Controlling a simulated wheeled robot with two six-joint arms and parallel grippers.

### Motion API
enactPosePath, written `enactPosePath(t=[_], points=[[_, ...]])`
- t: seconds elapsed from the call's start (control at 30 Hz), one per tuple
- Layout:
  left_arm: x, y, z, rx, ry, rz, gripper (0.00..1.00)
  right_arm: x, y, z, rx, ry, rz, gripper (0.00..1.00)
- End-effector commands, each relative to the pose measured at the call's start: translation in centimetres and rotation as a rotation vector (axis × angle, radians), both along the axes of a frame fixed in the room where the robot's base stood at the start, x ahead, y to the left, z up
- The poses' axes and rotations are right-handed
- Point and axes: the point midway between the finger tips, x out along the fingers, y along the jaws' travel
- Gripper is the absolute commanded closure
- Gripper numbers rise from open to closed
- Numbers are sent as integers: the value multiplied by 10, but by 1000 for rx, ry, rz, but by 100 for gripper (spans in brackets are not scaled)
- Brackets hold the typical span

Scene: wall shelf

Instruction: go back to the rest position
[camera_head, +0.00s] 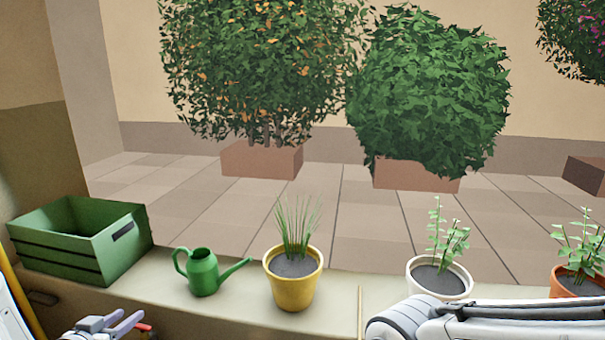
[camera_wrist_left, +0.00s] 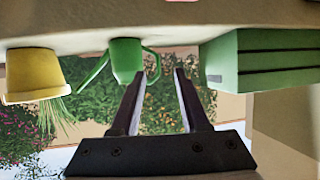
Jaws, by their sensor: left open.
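My left gripper (camera_head: 128,323) is at the bottom left of the head view, below and in front of the green watering can (camera_head: 203,272) on the ledge. In the left wrist view, the same gripper (camera_wrist_left: 166,74) has its two fingers apart with nothing between them. That view is upside down and shows the watering can (camera_wrist_left: 126,58) beyond the fingers, apart from them. A white arm link of mine crosses the bottom right of the head view; my right gripper does not show.
The ledge (camera_head: 345,305) holds a green crate (camera_head: 105,240), a yellow pot (camera_head: 293,280) with grass, a white pot (camera_head: 440,290) and a terracotta pot (camera_head: 575,285) with plants. My arm link partly covers the white pot. Bushes in planters stand beyond on paving.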

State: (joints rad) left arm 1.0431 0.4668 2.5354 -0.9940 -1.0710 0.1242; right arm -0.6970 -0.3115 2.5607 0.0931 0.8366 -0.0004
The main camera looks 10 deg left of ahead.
Motion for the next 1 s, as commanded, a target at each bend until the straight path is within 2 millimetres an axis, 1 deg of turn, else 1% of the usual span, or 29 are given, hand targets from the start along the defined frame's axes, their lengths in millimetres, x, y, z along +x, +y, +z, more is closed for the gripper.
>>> enactPosePath(t=[0.27,0.37,0.47,0.57,0.67,0.77,0.8,0.87,0.9,0.97,1.0], points=[[18,-22,-3,41,88,-38,55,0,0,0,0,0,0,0],[26,-33,-4,62,132,-55,55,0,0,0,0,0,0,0],[33,-49,-5,85,185,-75,55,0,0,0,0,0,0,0],[41,-69,-4,112,245,-98,55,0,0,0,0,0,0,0],[47,-96,-2,144,315,-128,55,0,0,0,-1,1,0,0],[48,-136,2,175,402,-169,55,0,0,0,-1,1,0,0],[45,-154,4,184,441,-187,55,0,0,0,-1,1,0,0],[38,-183,7,196,499,-218,55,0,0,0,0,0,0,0],[31,-202,9,202,539,-240,55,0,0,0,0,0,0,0],[16,-231,12,207,600,-279,55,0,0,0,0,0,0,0],[4,-250,14,209,639,-307,55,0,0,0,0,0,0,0]])
